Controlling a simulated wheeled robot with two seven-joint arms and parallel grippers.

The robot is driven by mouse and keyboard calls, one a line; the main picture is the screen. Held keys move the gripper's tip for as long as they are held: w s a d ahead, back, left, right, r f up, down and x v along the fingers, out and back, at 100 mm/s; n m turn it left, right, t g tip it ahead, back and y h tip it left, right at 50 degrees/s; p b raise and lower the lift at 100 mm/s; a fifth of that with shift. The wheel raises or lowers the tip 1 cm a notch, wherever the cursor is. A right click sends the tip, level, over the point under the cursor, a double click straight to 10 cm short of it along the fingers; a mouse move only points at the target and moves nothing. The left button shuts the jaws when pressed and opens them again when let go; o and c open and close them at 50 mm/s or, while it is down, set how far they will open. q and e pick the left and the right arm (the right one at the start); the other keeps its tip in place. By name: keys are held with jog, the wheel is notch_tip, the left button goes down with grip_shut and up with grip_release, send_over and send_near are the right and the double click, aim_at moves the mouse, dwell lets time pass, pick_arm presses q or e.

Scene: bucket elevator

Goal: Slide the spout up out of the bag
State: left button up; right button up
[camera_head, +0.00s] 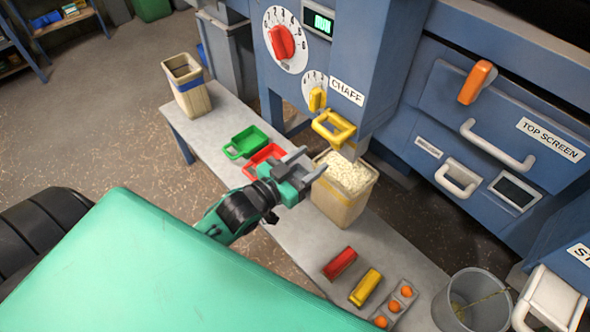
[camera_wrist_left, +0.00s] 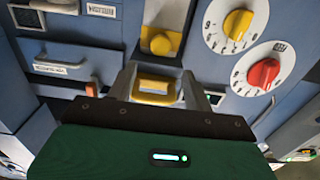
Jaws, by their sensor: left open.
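The yellow spout handle (camera_head: 334,128) is on the blue machine below the CHAFF label. The spout's lower end (camera_head: 352,148) reaches down to the mouth of a tan bag (camera_head: 340,205) full of pale chaff. How deep the spout sits in the bag is hard to tell. My left gripper (camera_head: 307,163) is open and empty, in front of the bag's top and below the handle, apparently apart from both. In the left wrist view the handle (camera_wrist_left: 155,88) appears between the two open fingers (camera_wrist_left: 158,84). My right gripper is not in view.
The bag stands on a grey bench (camera_head: 290,232). A green tray (camera_head: 246,142) and red tray (camera_head: 264,160) lie left of it; red (camera_head: 340,263) and yellow (camera_head: 365,288) blocks lie in front. Another bag (camera_head: 187,92) stands at the far end. A yellow knob (camera_head: 317,99) sits above the handle.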

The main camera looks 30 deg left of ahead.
pick_arm(q)
jog(key=shift+v, duration=1.9)
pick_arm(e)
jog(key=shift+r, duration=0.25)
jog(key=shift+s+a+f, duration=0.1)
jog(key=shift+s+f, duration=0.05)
